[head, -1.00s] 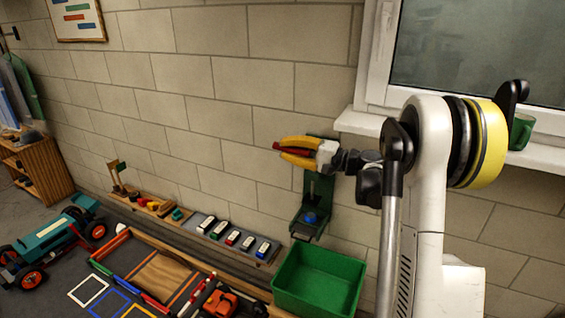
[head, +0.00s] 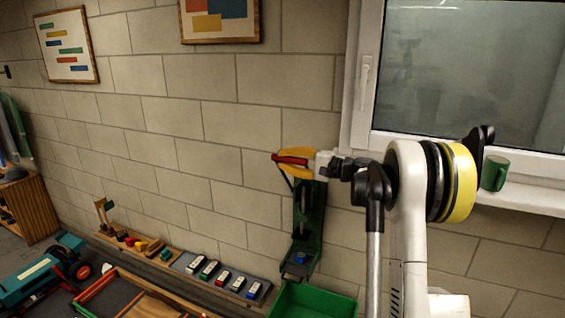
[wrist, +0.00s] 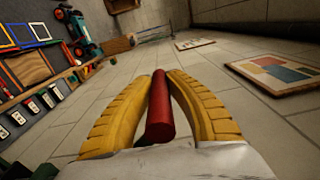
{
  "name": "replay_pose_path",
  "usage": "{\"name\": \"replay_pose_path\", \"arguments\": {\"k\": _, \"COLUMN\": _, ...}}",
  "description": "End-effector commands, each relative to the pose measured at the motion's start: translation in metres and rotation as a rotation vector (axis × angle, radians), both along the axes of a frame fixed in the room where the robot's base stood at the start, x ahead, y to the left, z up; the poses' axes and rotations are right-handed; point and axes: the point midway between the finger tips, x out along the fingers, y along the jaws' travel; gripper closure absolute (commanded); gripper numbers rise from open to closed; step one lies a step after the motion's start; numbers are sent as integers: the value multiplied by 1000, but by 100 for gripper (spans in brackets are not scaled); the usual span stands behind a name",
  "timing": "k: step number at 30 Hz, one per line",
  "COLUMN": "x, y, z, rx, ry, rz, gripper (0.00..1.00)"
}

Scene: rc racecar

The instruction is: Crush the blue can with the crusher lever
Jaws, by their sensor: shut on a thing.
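The crusher (head: 318,215) is a dark green frame on the block wall. The blue can (head: 300,258) sits low in it, seen small. My gripper (head: 288,160) is at the crusher's upper end, above and slightly left of the can. Its yellow fingers are shut on a red bar, the lever's grip (head: 291,160). In the wrist view the red grip (wrist: 160,108) lies lengthwise between both fingers. How the grip joins the crusher is hard to see behind my gripper. The can does not show in the wrist view.
A green bin (head: 315,298) stands below the crusher. A window (head: 470,80) with a sill and a green mug (head: 495,172) is at right.

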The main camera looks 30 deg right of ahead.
Motion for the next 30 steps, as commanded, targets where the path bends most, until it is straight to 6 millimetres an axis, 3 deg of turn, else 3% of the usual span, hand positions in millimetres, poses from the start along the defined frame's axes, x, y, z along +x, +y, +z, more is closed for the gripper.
{"name": "replay_pose_path", "arguments": {"k": 6, "x": -1, "y": 2, "z": 0, "rx": 2, "ry": 0, "rz": 4, "gripper": 100}}
{"name": "replay_pose_path", "arguments": {"k": 7, "x": -1, "y": 2, "z": 0, "rx": 2, "ry": 0, "rz": 4, "gripper": 74}}
{"name": "replay_pose_path", "arguments": {"k": 9, "x": -1, "y": 2, "z": 0, "rx": 1, "ry": 0, "rz": 3, "gripper": 57}}
{"name": "replay_pose_path", "arguments": {"k": 20, "x": -4, "y": -3, "z": -1, "rx": 0, "ry": 1, "rz": 0, "gripper": 57}}
{"name": "replay_pose_path", "arguments": {"k": 30, "x": -57, "y": -45, "z": -1, "rx": 0, "ry": 2, "rz": -2, "gripper": 57}}
